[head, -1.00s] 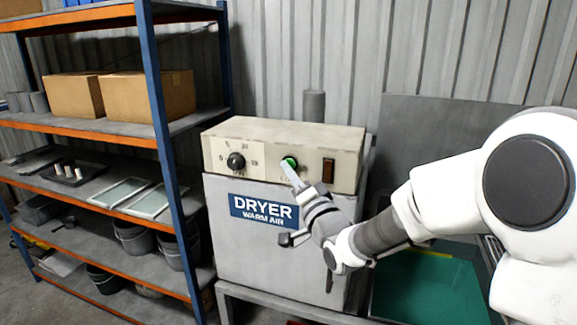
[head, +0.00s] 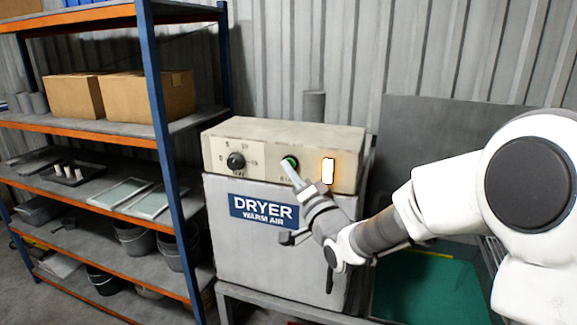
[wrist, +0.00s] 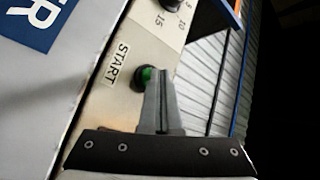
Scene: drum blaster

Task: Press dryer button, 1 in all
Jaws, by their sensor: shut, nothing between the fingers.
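The dryer (head: 250,240) is a grey box with a cream control panel (head: 265,153) on top and a blue "DRYER WARM AIR" sign. Its green button (head: 290,160) has a dark ring and sits mid-panel. In the wrist view the button (wrist: 147,74) is beside a "START" label, partly covered by my fingers. My gripper (head: 289,167) is shut and empty, its fingertips at the button. In the wrist view the fingertips (wrist: 160,76) overlap the button's edge; I cannot tell whether they touch it. The indicator lamp (head: 328,171) right of the button glows bright.
A black dial (head: 236,160) is left of the button. A blue and orange shelf rack (head: 158,110) with boxes, trays and buckets stands at the left. A green surface (head: 430,290) lies at the right below my arm.

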